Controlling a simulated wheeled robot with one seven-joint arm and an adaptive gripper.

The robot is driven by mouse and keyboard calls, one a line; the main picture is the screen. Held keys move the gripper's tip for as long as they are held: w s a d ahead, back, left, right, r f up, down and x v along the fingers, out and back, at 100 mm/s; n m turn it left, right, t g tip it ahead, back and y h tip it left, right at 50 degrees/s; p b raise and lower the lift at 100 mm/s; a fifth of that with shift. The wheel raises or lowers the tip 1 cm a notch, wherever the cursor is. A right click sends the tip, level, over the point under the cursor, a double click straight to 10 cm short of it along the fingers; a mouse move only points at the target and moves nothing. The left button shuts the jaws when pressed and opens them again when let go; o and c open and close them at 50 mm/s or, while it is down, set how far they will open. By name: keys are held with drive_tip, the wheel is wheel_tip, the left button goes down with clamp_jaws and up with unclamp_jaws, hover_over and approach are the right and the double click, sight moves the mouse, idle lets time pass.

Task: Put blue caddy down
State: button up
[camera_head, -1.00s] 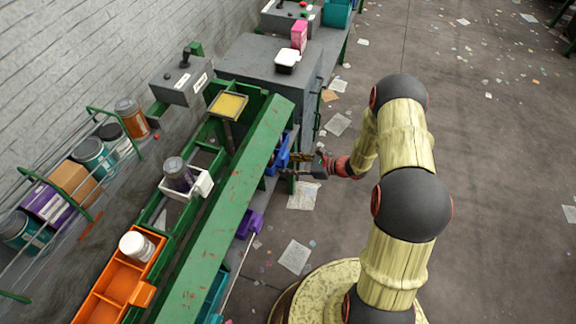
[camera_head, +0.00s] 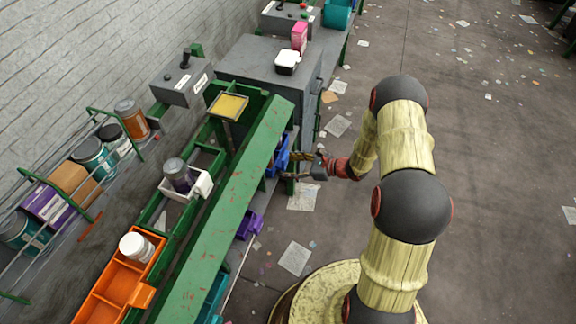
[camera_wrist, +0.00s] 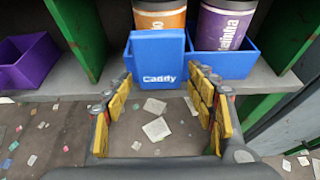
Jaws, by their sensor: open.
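The blue caddy (camera_wrist: 158,62) sits on the grey lower shelf, with its front tab labelled "Caddy" facing my wrist camera. It holds an orange container (camera_wrist: 160,14) and a purple container (camera_wrist: 222,28). In the head view the blue caddy (camera_head: 279,157) is partly hidden by the green frame. My gripper (camera_wrist: 161,78) is open, its yellow-padded fingers on either side of the front tab. Whether a finger touches the tab I cannot tell. In the head view my gripper (camera_head: 293,165) reaches in from the right at the shelf's front.
A purple caddy (camera_wrist: 27,60) stands left of the blue one on the shelf, beyond a green upright (camera_wrist: 79,35). Another green upright (camera_wrist: 292,35) is close on the right. An orange bin (camera_head: 118,284) and white tray (camera_head: 187,186) are above. Papers litter the open floor.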

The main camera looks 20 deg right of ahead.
drive_tip(key=r+p+v, duration=0.1)
drive_tip(key=p+v, duration=0.3)
drive_tip(key=v, duration=0.8)
drive_tip(key=s+a+r+n+g+h, duration=0.1)
drive_tip(key=s+a+r+n+g, duration=0.15)
drive_tip(key=r+n, duration=0.4)
drive_tip(key=s+a+r+n+g+h, duration=0.1)
drive_tip(key=s+a+r+n+g, duration=0.2)
drive_tip(key=r, duration=0.6)
drive_tip(key=s+a+r+n+g+h, duration=0.1)
drive_tip(key=s+a+r+n, duration=0.1)
drive_tip(key=a+r+n, duration=0.45)
drive_tip(key=s+d+r+n+t+h, duration=0.3)
drive_tip(key=s+r+n+h, duration=0.5)
drive_tip(key=s+r, duration=0.8)
drive_tip(key=shift+r+n+t, duration=0.55)
drive_tip(key=shift+r+n, duration=0.05)
drive_tip(key=shift+r, duration=0.3)
